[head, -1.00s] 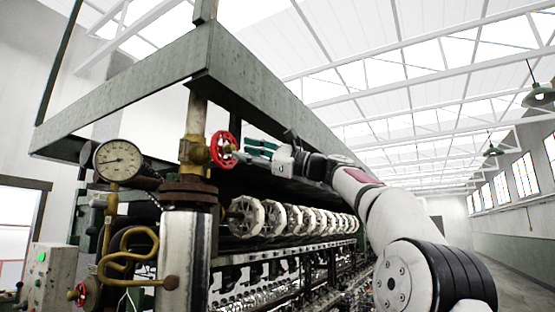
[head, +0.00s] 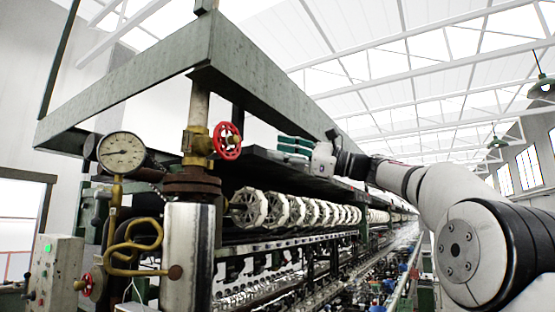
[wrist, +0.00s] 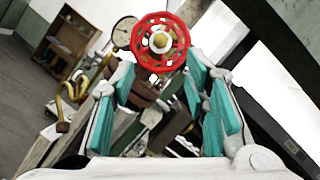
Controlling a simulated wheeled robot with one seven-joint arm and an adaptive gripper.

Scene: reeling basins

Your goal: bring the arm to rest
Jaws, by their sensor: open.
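My gripper (head: 281,145) is in the middle of the head view, to the right of the red handwheel (head: 227,141) and apart from it. My white arm reaches in from the right edge. In the wrist view my gripper (wrist: 160,105) shows its teal finger pads spread apart with nothing between them. The red handwheel (wrist: 160,43) appears beyond the fingertips, clear of both fingers. It sits on a brass valve (head: 196,143) on the vertical pipe.
A pressure gauge (head: 121,153) and coiled brass tube (head: 135,246) stand left of the valve. A control box (head: 54,270) with a green light is at lower left. The reeling machine's white reels (head: 250,208) run below my gripper. A green beam (head: 265,80) passes overhead.

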